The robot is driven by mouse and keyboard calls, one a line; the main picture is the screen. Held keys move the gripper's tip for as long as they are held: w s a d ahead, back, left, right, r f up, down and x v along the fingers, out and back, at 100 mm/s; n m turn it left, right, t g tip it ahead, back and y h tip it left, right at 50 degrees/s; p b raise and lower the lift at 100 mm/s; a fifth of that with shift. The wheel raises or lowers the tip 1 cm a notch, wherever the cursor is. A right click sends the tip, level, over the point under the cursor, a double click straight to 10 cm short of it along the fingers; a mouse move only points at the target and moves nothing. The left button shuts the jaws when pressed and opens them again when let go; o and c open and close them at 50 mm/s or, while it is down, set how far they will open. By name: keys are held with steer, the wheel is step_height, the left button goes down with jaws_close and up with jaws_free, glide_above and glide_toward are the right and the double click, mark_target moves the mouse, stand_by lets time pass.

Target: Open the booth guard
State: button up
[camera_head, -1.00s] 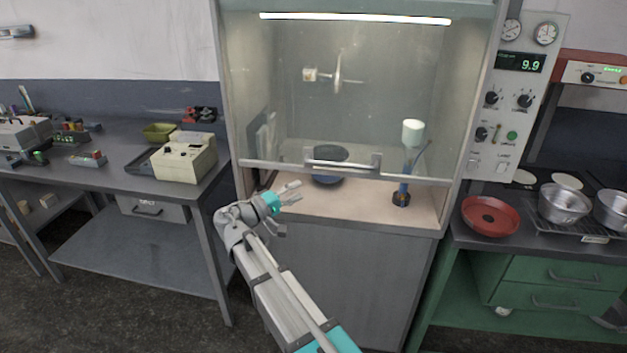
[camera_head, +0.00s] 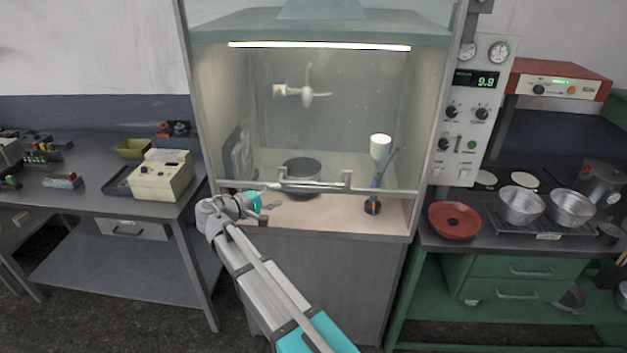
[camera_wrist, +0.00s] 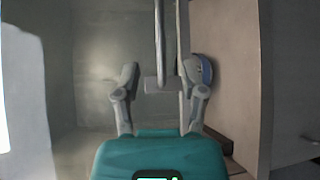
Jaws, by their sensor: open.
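The booth guard (camera_head: 345,120) is a clear pane at the booth's front, with a metal lower rail and a bar handle (camera_head: 318,187). It is down part way, with an open gap beneath its rail above the booth floor. My gripper (camera_head: 268,200) is at the left end of the handle, just in front of the rail. In the wrist view my gripper (camera_wrist: 166,84) is open, its fingers on either side of the handle's end (camera_wrist: 158,84). The handle bar runs away up the picture. I cannot tell whether the fingers touch it.
Inside the booth are a dark pan (camera_head: 302,172), a blue stand with a white cup (camera_head: 380,147) and a fan (camera_head: 306,92). A control panel (camera_head: 467,110) is at the right. Benches flank the booth, with a beige device (camera_head: 160,177) left and a red pan (camera_head: 455,221) right.

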mark_target(311, 184)
steer(key=shift+d, duration=0.1)
steer(key=b+x, duration=0.2)
steer(key=x, duration=1.1)
steer(key=shift+w+d+f, duration=0.1)
steer(key=shift+w+d, duration=0.05)
steer(key=shift+w, duration=0.2)
jaws_close()
stand_by(0.3)
